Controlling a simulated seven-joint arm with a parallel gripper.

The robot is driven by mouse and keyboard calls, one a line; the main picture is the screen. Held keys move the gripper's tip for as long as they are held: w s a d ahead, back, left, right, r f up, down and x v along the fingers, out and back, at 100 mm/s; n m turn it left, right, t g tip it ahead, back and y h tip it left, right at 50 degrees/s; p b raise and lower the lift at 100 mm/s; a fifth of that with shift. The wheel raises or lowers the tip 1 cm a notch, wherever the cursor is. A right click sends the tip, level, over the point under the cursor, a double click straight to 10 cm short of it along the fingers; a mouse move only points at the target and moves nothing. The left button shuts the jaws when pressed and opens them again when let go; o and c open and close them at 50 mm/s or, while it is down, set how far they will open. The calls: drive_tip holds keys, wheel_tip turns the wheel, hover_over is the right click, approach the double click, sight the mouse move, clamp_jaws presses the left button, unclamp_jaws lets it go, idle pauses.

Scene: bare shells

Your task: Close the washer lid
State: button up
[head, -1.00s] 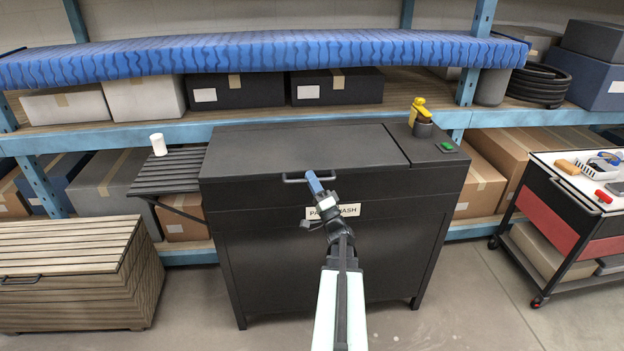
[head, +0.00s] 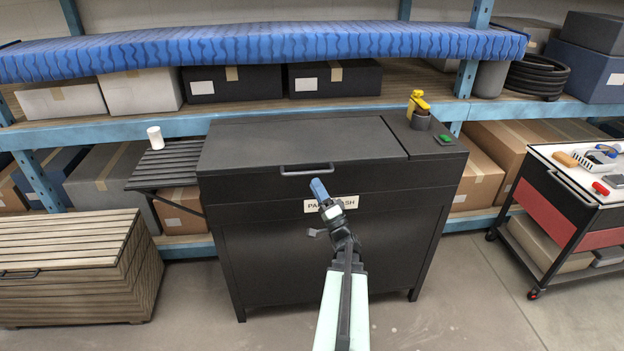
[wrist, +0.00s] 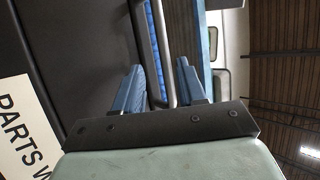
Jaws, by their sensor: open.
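The dark grey parts washer (head: 330,250) stands ahead in the head view. Its lid (head: 300,138) lies down flat, about level with the fixed panel on its right. The lid's bar handle (head: 305,171) is on the front edge; it also shows in the wrist view (wrist: 163,50), beyond the fingers. My gripper (head: 318,186), with blue fingers, is just in front of and slightly below the handle. In the wrist view my gripper (wrist: 160,82) is open, its fingers apart and nothing clearly held between them. I cannot tell whether any finger touches the handle.
A yellow-topped item (head: 419,108) and a green button (head: 445,139) are on the right panel. A slatted side shelf (head: 165,168) holds a white cup (head: 155,138). A wooden chest (head: 70,265) stands left, a tool cart (head: 575,215) right. Blue-covered shelving (head: 260,50) is behind.

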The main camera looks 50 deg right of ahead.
drive_tip(key=v, duration=0.8)
drive_tip(key=shift+s+f, duration=0.2)
drive_tip(key=shift+s, duration=0.15)
drive_tip(key=shift+a, duration=0.1)
